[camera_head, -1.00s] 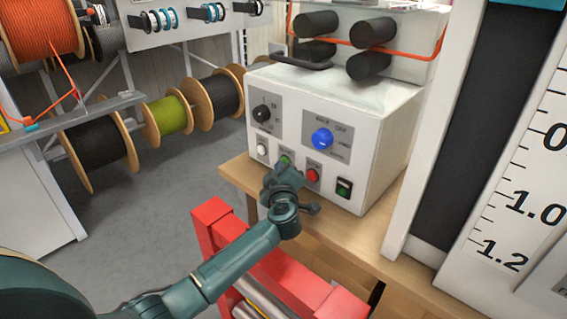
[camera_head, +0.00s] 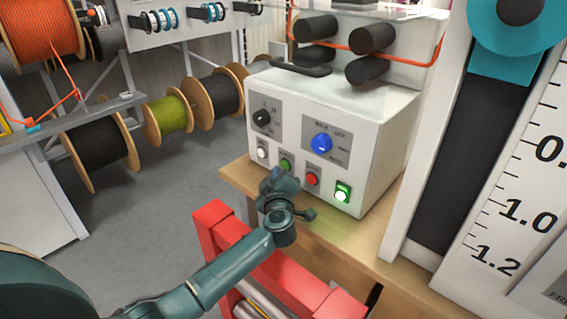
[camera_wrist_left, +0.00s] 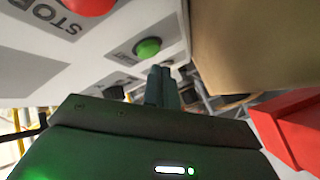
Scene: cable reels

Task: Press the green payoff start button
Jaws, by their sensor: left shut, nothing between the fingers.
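The green button (camera_head: 285,164) is on the front of the white control box (camera_head: 385,135), between a white button and a red button. Its green cap also shows in the left wrist view (camera_wrist_left: 147,47), unobstructed. My left gripper (camera_head: 276,176) is just in front of the panel, slightly below the green button. Its fingers are shut and empty, and in the left wrist view (camera_wrist_left: 160,76) their tips look a little apart from the cap. My right gripper is not in view.
A red stop button (camera_head: 311,179) and a brightly lit green switch (camera_head: 343,191) sit right of the green button. A red frame (camera_head: 285,272) stands below my left forearm. A teal carriage (camera_head: 515,30) is at top right. Cable reels (camera_head: 167,116) hang at left.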

